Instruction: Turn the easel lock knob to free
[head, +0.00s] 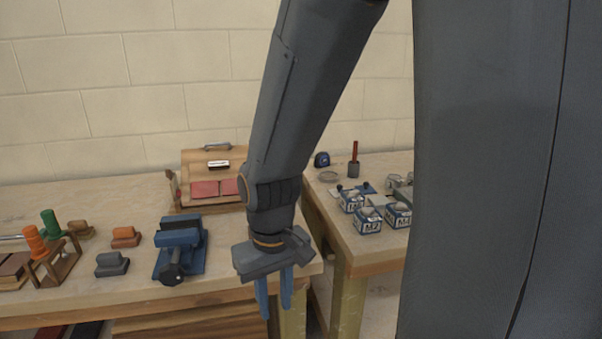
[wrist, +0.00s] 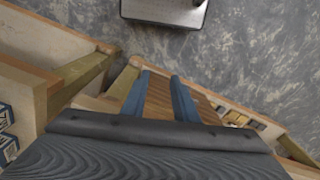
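A wooden box-like stand with red panels (head: 206,188) stands at the back of the left bench, and it may be the easel. A small dark red part at its left side (head: 173,182) may be the knob, but it is too small to tell its setting. My gripper (head: 274,292) hangs pointing down at the front right edge of the left bench, well apart from the stand. Its two blue fingers are apart with nothing between them. In the wrist view my gripper (wrist: 160,90) shows the same gap, with no knob in view.
A blue vise (head: 178,245) stands left of my gripper on the left bench (head: 90,290). Orange and green tools in a wooden rack (head: 58,262) stand farther left. Several labelled tubs (head: 368,219) stand on the right bench (head: 375,250). A gap separates the benches.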

